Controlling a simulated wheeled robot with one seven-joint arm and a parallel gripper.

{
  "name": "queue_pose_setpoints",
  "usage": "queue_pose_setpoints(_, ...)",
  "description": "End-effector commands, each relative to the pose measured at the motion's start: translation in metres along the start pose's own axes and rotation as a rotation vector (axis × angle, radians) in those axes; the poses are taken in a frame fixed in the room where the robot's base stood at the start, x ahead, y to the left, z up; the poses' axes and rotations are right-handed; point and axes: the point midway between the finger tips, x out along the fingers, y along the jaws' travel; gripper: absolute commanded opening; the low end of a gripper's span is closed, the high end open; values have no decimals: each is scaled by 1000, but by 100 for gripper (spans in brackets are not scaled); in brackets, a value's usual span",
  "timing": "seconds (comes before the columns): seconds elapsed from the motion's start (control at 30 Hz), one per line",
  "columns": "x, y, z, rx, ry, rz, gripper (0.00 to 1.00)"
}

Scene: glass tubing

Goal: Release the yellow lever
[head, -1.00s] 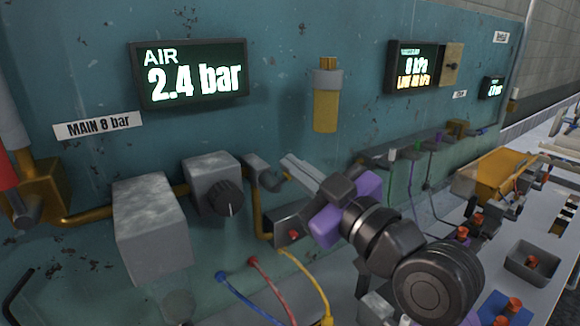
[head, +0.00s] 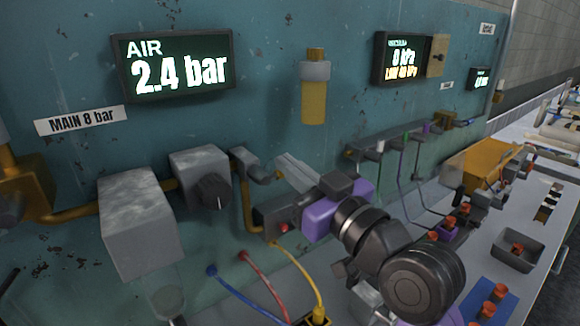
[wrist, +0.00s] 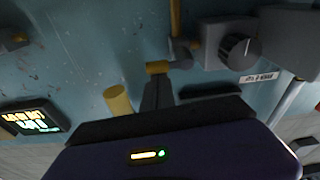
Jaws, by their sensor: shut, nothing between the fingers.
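The yellow lever (wrist: 158,67) shows in the wrist view as a short yellow piece at the grey valve (wrist: 181,55), just beyond my fingertips. In the head view, the grey valve (head: 247,163) sits on the brass pipe, and a small yellow end (head: 280,175) shows beside my fingers. My gripper (head: 283,160) is shut and empty, its fingers close together and pointing at the panel. It also shows in the wrist view (wrist: 158,80). I cannot tell whether the fingertips touch the lever. Part of the lever is hidden by the fingers and valve.
A grey regulator with a black knob (head: 210,190) is left of the valve. A yellow cylinder (head: 313,95) hangs on the wall above my gripper. Blue, red and yellow hoses (head: 290,290) run below. The bench (head: 475,270) at right holds a grey tray (head: 518,257). The AIR display (head: 175,68) reads 2.4 bar.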

Motion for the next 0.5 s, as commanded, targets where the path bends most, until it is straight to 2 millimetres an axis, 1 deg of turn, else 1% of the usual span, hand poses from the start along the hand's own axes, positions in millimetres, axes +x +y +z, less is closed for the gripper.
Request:
queue_pose_setpoints(0.37,0,0,0,0,-3,0,0)
queue_pose_setpoints(0.5,4,1,-8,-1,-2,0,0)
